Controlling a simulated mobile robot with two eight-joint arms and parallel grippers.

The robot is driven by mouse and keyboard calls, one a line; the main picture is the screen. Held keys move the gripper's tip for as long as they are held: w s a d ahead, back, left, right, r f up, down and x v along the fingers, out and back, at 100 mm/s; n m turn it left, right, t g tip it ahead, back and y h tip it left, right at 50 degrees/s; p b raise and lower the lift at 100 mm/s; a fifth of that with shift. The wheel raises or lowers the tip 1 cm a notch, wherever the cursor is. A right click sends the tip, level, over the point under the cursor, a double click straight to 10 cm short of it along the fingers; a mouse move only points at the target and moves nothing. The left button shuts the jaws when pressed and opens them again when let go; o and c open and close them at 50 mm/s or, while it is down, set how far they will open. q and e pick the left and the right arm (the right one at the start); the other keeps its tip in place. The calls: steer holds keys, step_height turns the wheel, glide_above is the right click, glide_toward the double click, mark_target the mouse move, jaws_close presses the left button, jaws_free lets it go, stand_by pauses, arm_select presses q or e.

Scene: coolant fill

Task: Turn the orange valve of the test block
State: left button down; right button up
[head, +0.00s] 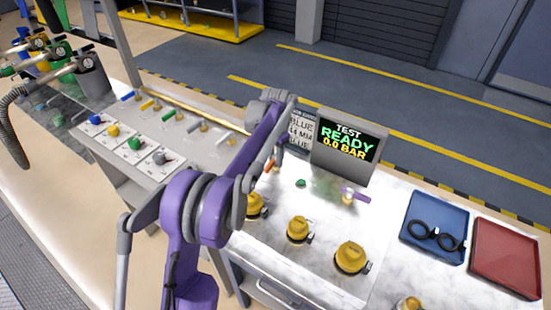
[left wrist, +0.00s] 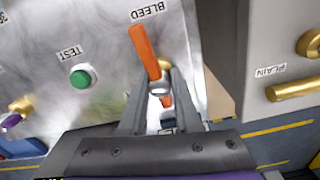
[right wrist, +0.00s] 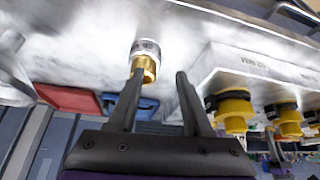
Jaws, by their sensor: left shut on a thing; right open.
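The orange valve (left wrist: 144,50) is a long lever handle beside the BLEED label on the test block (left wrist: 105,50). In the head view only a small part of the orange valve (head: 269,165) shows beside my left arm. My left gripper (left wrist: 158,92) is shut on the orange valve's handle, whose ends stick out on both sides of the fingers. In the head view my arm hides most of this gripper. My right gripper (right wrist: 157,88) is open and empty. A brass fitting with a pale collar (right wrist: 145,62) lies beyond its fingertips.
The green TEST button (left wrist: 80,78) and a purple-handled valve (head: 355,195) are near the orange valve. The display (head: 347,146) reads TEST READY 0.0 BAR. Several yellow caps (head: 299,229) stand in front. A blue tray (head: 430,245) holding black rings and a red tray (head: 505,257) lie right.

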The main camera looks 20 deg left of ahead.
stand_by(0.4)
arm_select(q)
steer(key=c, duration=0.6)
jaws_free()
steer(key=shift+r, duration=0.1)
step_height(320, 180, up, 11)
steer(key=shift+f+p, duration=0.2)
steer(key=shift+p, duration=0.2)
